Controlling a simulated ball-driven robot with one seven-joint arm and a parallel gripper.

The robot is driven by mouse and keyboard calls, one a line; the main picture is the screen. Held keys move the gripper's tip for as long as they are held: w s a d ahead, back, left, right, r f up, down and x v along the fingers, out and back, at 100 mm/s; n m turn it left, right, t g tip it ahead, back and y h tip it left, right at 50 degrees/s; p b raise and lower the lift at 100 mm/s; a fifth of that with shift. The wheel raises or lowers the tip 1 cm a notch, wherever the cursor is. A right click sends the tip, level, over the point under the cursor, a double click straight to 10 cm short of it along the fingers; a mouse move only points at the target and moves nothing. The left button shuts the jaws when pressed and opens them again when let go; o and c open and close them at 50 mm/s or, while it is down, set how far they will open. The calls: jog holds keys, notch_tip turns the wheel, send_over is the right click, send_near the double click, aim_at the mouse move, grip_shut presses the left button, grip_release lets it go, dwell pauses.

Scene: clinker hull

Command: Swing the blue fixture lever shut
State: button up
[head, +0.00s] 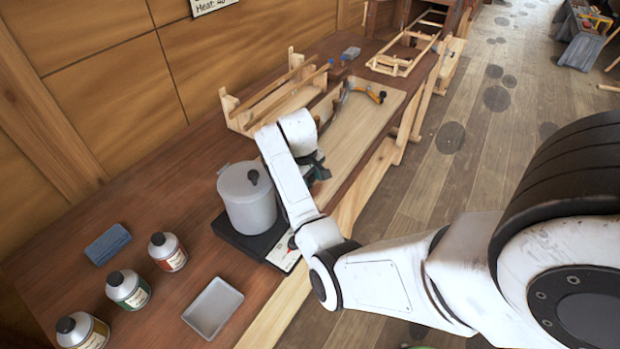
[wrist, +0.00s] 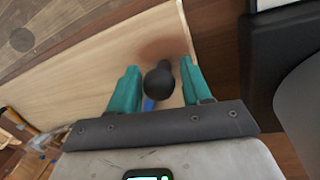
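The blue lever (wrist: 149,104) shows as a small strip in the wrist view, mostly hidden by my gripper and a round black knob (wrist: 159,84). The knob appears to be the lever's end. My gripper (wrist: 161,82) has its teal fingers apart, one on each side of the knob. Whether either finger touches the knob is unclear. In the head view my gripper (head: 318,170) is low over the pale board (head: 362,128) on the bench, beside the grey pot. My arm hides the lever there.
The lidded pot (head: 247,200) stands on a black hot plate (head: 240,238) close to my wrist. A wooden rack (head: 270,95) is behind the board; an orange-handled tool (head: 372,92) lies at its far end. Bottles (head: 128,289), a tray (head: 213,307) and a blue block (head: 108,244) are nearer.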

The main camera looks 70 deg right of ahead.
grip_shut()
jog(key=shift+d, duration=0.15)
dwell(0.4)
